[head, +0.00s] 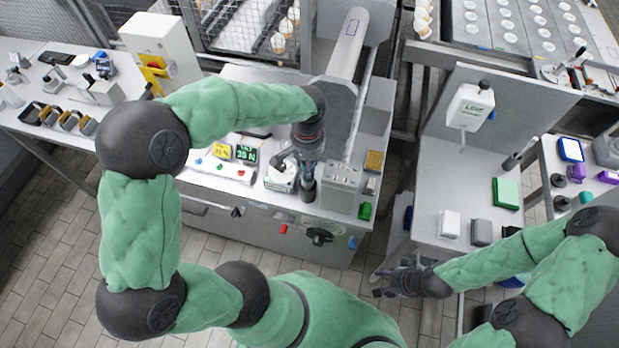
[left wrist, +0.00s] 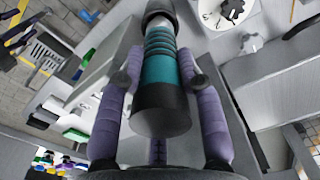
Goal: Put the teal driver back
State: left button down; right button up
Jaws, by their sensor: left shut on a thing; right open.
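The teal driver (left wrist: 160,68), a cylinder with teal bands and a black end cap, is between the two purple fingers of my left gripper (left wrist: 160,95) in the left wrist view. The gripper is shut on it. The driver's far end is dark grey and points away from the wrist. In the head view my left gripper (head: 308,172) hangs over the grey machine bench, left of a grey block; the teal of the driver cannot be made out there. My right gripper (head: 392,281) is open and empty, low over the floor gap near the right table's front left corner.
The grey block (head: 341,187) stands close on the right of the left gripper, and a small white device (head: 281,177) close on its left. A large grey cylinder (head: 348,48) rises behind. The right table (head: 437,195) holds a green box (head: 506,193) and small blocks.

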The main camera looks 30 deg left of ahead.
pick_arm(q)
jog(key=shift+f+b, duration=0.55)
jog(key=shift+f, duration=2.5)
jog(key=c, duration=0.8)
grip_release()
jog(key=shift+f, duration=0.1)
jog(key=shift+r, duration=0.25)
notch_tip(320, 180, up, 12)
jog(key=p, duration=0.2)
jog(key=shift+p, duration=0.35)
jog(key=shift+f, duration=0.15)
